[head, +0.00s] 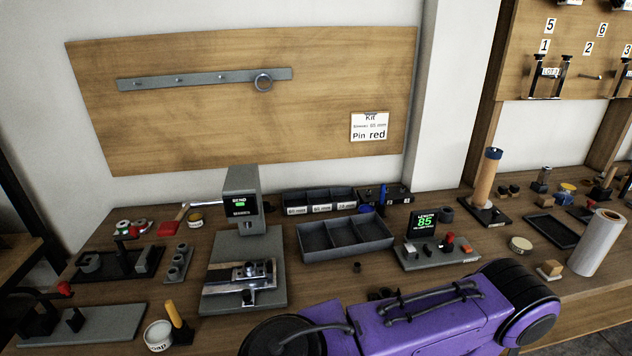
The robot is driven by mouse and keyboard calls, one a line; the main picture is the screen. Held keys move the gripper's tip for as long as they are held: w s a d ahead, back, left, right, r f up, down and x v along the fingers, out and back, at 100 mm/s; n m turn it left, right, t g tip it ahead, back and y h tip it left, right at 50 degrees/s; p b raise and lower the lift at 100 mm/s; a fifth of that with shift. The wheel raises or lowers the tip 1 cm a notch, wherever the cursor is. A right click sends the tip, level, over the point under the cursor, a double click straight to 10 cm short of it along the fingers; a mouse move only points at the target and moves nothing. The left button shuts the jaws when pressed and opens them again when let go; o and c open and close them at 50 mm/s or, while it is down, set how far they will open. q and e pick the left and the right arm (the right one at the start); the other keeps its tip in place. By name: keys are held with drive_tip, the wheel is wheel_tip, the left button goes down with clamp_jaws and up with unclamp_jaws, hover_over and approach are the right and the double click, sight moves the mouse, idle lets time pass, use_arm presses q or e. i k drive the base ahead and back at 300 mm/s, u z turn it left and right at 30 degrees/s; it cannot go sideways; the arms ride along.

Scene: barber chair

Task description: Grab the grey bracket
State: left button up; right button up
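I cannot tell for sure which thing is the grey bracket. A small grey piece with round holes (178,263) lies on the bench at the left, between a black fixture and the grey press. A bright metal part (252,276) sits on the base of the press (243,205). A long grey bar (205,79) with pegs and a ring is on the wooden wall board. A purple and black arm link, which looks like mine, crosses the bottom and hides part of the front of the bench. No gripper fingers show.
A dark grey divided tray (345,239) stands mid-bench, with labelled bins (320,203) behind it. A grey device (437,250) shows 85. A white jar (159,336) and black fixtures are at left. A white roll (597,243) stands at right. The bench is crowded.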

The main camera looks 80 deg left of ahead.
sight(259, 271)
drive_tip(key=u, duration=0.05)
drive_tip(key=i, duration=0.5)
drive_tip(key=u, duration=2.8)
